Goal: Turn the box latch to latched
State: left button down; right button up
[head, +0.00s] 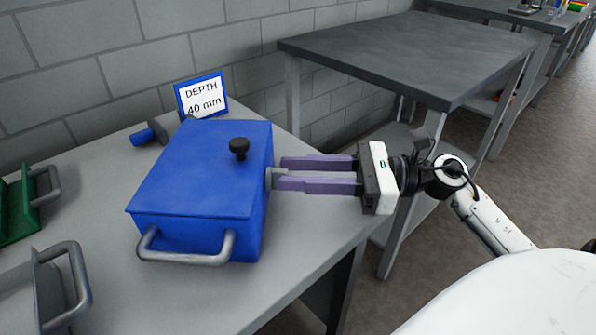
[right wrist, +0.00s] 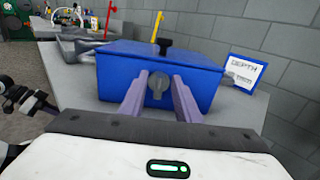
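The blue box (head: 200,178) sits closed on the grey table, with a black knob (head: 239,147) on its lid and a grey handle on its front. It also shows in the right wrist view (right wrist: 120,75). The grey latch (right wrist: 158,87) is a round knob with a raised bar on the box's side; the bar looks roughly upright. In the head view the latch (head: 269,178) shows only edge-on. My right gripper (head: 277,173) is open, its two purple fingers pointing at that side, one on either side of the latch. Contact with it cannot be told. My left gripper is not in view.
A sign reading "DEPTH 40 mm" (head: 202,95) stands behind the box, near a blue-and-grey tool (head: 150,134). A green bin (head: 20,205) and a grey bin (head: 45,288) stand at the left. Another grey table (head: 410,50) stands behind my right arm.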

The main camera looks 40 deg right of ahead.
jog(key=v, duration=1)
jog(key=shift+s, duration=0.1)
